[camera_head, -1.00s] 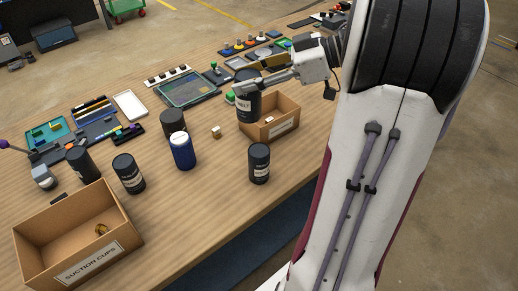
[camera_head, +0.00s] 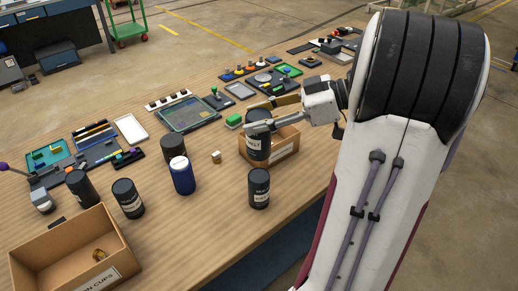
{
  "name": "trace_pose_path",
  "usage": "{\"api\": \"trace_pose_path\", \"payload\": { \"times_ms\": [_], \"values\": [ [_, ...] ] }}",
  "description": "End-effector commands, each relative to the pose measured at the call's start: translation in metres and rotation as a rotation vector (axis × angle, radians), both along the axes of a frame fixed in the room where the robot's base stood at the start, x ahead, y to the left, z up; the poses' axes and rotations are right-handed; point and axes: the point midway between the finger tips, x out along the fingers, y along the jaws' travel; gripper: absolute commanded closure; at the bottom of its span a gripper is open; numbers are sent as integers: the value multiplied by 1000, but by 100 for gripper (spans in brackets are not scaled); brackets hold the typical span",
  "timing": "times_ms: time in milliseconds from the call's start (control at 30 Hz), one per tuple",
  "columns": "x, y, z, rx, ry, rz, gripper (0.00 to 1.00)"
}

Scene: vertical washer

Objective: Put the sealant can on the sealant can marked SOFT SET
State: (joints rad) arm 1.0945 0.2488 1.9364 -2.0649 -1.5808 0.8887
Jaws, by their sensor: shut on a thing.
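My gripper (camera_head: 262,116) is shut on a black can (camera_head: 257,147) with a pale label, held upright at the small cardboard box; I cannot tell whether its base touches anything. Its label is only partly legible. Another black labelled can (camera_head: 259,188) stands upright in front of that box. More black cans stand to the left: one (camera_head: 128,198) left of centre, one (camera_head: 80,187) further left, and one (camera_head: 173,149) behind the blue bottle. I cannot read SOFT SET on any label.
The small cardboard box (camera_head: 285,152) is beside the held can. A blue white-capped bottle (camera_head: 182,176) and a small tan block (camera_head: 216,157) stand nearby. A large cardboard box (camera_head: 40,262) is front left. Trays and tools line the back. The table between the front cans is clear.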

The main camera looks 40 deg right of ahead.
Motion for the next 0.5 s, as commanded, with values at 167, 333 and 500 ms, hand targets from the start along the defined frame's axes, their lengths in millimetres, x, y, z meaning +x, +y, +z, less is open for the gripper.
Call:
{"api": "trace_pose_path", "payload": {
  "times_ms": [167,333,500],
  "values": [
    [0,0,-24,4,1,0,100],
    [0,0,-36,0,-1,-1,100],
    [0,0,-38,0,-2,-1,100]
  ]
}}
